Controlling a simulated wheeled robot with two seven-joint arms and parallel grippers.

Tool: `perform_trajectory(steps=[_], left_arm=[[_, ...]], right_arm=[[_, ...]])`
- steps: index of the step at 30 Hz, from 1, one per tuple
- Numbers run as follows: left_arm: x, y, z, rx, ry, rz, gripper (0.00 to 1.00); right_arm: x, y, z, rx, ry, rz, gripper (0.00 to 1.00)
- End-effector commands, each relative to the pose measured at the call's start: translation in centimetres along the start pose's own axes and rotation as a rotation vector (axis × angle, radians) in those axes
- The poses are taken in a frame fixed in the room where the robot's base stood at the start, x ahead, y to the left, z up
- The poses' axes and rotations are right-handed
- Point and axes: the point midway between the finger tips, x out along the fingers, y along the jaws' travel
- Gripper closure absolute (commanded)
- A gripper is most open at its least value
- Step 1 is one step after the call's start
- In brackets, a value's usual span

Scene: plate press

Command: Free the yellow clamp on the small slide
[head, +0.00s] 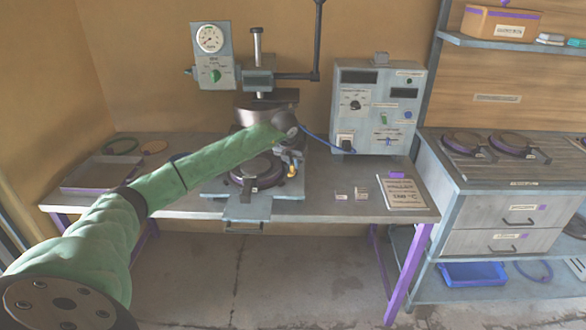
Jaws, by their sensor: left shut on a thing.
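The press (258,80) stands on the table at the middle back. A slide (247,208) with a front handle sticks out at the front of its base. A round dark plate (255,168) sits on the base. The small yellow clamp (291,171) shows as a patch of yellow at the right of that plate. My left arm reaches across the press, and my left gripper (289,160) points down at the clamp and is shut on it. The fingers and most of the clamp are small and partly hidden, so the clamp's position is unclear. My right gripper is out of view.
A control box (377,105) stands right of the press, joined by a blue cable. Two small blocks (351,193) and a sign (402,193) lie on the table's right part. A tray (96,176) lies at left. A bench (502,185) with round plates stands at right.

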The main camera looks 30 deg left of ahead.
Motion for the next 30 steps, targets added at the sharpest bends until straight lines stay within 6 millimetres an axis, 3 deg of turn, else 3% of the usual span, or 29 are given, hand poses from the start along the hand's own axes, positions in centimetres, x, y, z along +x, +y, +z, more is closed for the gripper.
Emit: perform_trajectory(steps=[6, 11, 30], left_arm=[[0.1, -0.1, 0.0, -0.096, 0.000, 0.041, 1.00], [0.1, -0.1, 0.0, -0.149, 0.000, 0.062, 1.00], [0.0, -0.2, 0.1, -0.330, 0.000, 0.136, 1.00]], right_arm=[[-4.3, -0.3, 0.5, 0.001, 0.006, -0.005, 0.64], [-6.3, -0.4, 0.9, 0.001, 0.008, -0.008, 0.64], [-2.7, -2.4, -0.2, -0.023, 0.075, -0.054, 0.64]])
